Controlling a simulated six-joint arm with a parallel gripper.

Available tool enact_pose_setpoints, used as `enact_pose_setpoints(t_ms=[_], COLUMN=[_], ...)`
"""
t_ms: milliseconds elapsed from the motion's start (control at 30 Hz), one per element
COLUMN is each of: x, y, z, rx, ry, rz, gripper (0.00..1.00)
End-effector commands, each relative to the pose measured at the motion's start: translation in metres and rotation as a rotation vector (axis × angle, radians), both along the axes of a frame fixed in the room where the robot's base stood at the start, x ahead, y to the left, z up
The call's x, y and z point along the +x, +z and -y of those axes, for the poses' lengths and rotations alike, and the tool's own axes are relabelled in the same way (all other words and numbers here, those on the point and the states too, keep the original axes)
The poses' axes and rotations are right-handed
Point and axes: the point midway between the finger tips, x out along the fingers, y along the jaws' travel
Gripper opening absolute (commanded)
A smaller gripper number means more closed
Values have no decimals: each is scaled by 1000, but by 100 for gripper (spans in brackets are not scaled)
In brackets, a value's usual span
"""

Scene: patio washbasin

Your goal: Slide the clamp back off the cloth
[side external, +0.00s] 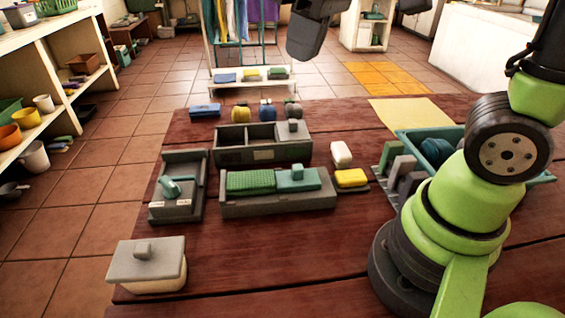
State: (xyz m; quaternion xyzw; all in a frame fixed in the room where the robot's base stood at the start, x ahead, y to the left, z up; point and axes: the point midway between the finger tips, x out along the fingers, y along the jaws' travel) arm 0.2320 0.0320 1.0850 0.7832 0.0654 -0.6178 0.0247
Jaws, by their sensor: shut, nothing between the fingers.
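A green textured cloth (250,182) lies in the left part of a long grey holder (280,207) on the wooden table. A teal block with a small raised knob, which looks like the clamp (298,180), sits in the right part of the same holder. It is right beside the cloth's right end; I cannot tell whether it overlaps the cloth. My gripper (304,50) is a dark shape at the top centre, high above the far side of the table and well away from the clamp. It is shut and empty.
A grey compartment box (235,155) stands behind the holder. A grey fixture with a teal lever (175,188) is to the left, a lidded box (147,268) at front left. A yellow block (351,178), white bottle (341,154) and teal crate (545,178) lie to the right.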

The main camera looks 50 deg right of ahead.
Motion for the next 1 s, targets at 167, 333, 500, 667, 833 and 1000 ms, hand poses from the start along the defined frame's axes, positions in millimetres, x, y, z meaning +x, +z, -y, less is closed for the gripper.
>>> enact_pose_setpoints(t_ms=[167,333,500,667,833,1000], x=[38,69,92,104,109,110], y=[-23,-54,-92,-122,-139,-143], z=[-6,-12,-19,-24,-26,-27], rx=[-97,-179,-248,-290,-312,-318], ry=[173,330,478,579,634,646], rz=[-141,-272,-397,-486,-536,-547], gripper=[0,0,0,0,0,0])
